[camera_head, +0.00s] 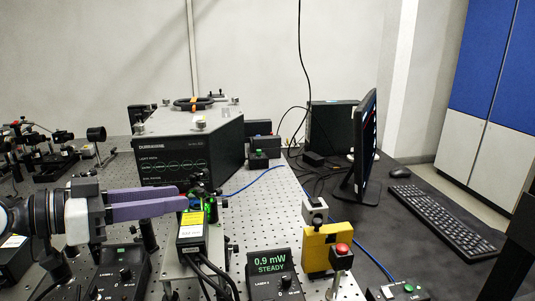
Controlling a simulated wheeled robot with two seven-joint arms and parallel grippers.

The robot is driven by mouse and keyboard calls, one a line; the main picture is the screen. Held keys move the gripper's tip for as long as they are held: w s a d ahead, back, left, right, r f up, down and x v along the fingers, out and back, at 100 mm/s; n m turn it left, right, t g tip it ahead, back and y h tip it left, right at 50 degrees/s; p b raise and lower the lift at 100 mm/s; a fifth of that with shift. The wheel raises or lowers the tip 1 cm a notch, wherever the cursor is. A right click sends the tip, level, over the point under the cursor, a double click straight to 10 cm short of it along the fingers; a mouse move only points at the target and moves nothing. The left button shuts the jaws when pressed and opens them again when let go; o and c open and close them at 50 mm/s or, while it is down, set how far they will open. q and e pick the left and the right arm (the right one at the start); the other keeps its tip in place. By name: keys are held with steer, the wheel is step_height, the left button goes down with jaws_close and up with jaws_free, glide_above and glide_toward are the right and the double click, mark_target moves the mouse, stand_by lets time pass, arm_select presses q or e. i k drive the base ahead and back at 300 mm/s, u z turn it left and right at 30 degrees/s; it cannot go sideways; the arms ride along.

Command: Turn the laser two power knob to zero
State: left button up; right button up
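Two black controller boxes with knobs stand at the front of the bench. The right controller (262,286) has a lit display reading 0.9 mW STEADY and a small dark knob (286,282) at its lower right. The left controller (110,283) also has a dark knob (125,274). Their laser labels are too small to read surely. My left gripper (184,198) reaches in from the left with two purple fingers, apart from both knobs, its tips near a green-lit optic. The fingers overlap in view, so their gap is hidden. My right gripper is not in view.
A yellow-labelled laser head (191,235) with black cables stands between the controllers. A yellow block (327,246) and red button (342,250) stand to the right. A large black spectrometer box (190,145) is behind. A monitor (364,140) and keyboard (444,220) are at the right.

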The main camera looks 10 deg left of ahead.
mark_target(286, 278)
steer(key=k, duration=1)
